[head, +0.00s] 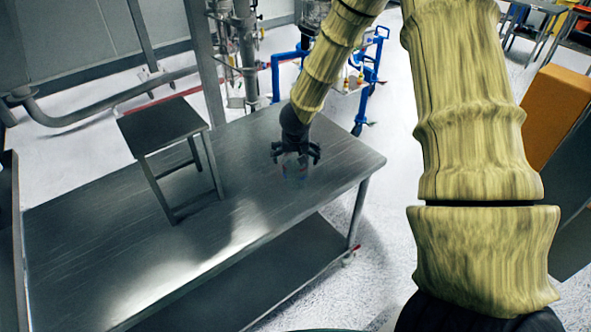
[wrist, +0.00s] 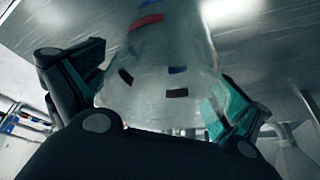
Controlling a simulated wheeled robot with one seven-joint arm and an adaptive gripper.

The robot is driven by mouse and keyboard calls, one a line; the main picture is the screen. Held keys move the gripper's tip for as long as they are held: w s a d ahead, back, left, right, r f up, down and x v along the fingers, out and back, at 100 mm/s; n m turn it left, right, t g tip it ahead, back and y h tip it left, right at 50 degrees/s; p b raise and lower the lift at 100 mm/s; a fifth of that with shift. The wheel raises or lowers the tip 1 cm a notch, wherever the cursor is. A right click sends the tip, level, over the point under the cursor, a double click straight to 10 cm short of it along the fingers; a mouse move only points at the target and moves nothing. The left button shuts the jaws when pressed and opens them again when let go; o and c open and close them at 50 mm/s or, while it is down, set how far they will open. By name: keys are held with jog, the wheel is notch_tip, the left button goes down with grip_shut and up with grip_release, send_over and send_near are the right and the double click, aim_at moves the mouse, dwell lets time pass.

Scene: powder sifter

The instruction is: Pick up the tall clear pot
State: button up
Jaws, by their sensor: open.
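The tall clear pot (wrist: 165,75) fills the middle of the wrist view, see-through with small red and blue marks on it. In the head view the pot (head: 296,172) stands on the steel table (head: 110,260) toward its right end, faint and partly hidden by my gripper. My gripper (head: 295,155) is over the pot with its fingers spread. In the wrist view my gripper (wrist: 160,110) has one finger on each side of the pot. The fingers are open, and I cannot tell whether either touches it.
A small steel stool-like stand (head: 168,125) stands on the table left of my gripper. The tabletop in front is clear. Behind the table are pipes and a blue wheeled frame (head: 372,65). An orange box (head: 553,110) is at the right.

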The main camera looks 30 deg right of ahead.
jog(key=shift+w+f, duration=0.1)
jog(key=shift+f, duration=0.2)
jog(key=shift+c, duration=0.4)
jog(key=c, duration=0.9)
